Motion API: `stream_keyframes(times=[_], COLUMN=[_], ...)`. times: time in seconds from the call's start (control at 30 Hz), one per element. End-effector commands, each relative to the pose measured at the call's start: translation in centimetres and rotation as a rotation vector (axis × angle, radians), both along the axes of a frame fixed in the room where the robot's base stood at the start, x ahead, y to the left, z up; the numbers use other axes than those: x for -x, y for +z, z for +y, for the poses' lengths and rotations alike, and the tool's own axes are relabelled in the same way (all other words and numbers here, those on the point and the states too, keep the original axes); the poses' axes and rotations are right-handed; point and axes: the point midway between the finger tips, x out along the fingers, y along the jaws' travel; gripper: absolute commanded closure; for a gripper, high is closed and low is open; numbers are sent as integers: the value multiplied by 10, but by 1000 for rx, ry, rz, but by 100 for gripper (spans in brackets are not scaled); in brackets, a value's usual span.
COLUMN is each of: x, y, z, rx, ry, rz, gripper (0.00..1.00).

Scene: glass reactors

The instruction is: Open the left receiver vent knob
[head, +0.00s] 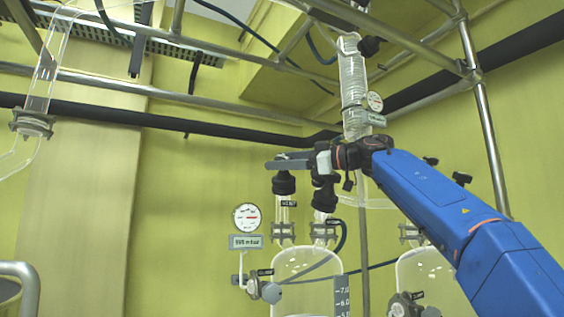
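The left receiver (305,268) is a clear glass vessel with a level scale, at the bottom centre of the head view. Two black caps or knobs stand above its necks: the left one (284,184) and the right one (324,198). I cannot read which small label names the vent. My gripper (283,161) is seen from the side, just above the left black knob; I cannot tell whether it touches it. Its finger gap is hidden.
A round gauge (246,217) with a display (245,242) stands left of the receiver. A second glass vessel (425,275) is at the right, partly behind my arm. A glass column (354,90) rises behind my wrist.

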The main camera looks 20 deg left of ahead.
Motion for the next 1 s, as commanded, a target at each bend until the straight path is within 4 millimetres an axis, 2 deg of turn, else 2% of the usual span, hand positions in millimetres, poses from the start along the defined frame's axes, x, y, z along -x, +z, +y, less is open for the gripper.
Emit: stream_keyframes(times=[0.27, 0.47, 0.67, 1.0], x=[0, 0, 0, 0], y=[0, 0, -1, -5], z=[0, -13, -43, -110], rx=[-1, 0, -1, 0], ry=[1, -1, -3, -4], rz=[1, 1, 2, 1], gripper=[43, 43, 43, 43])
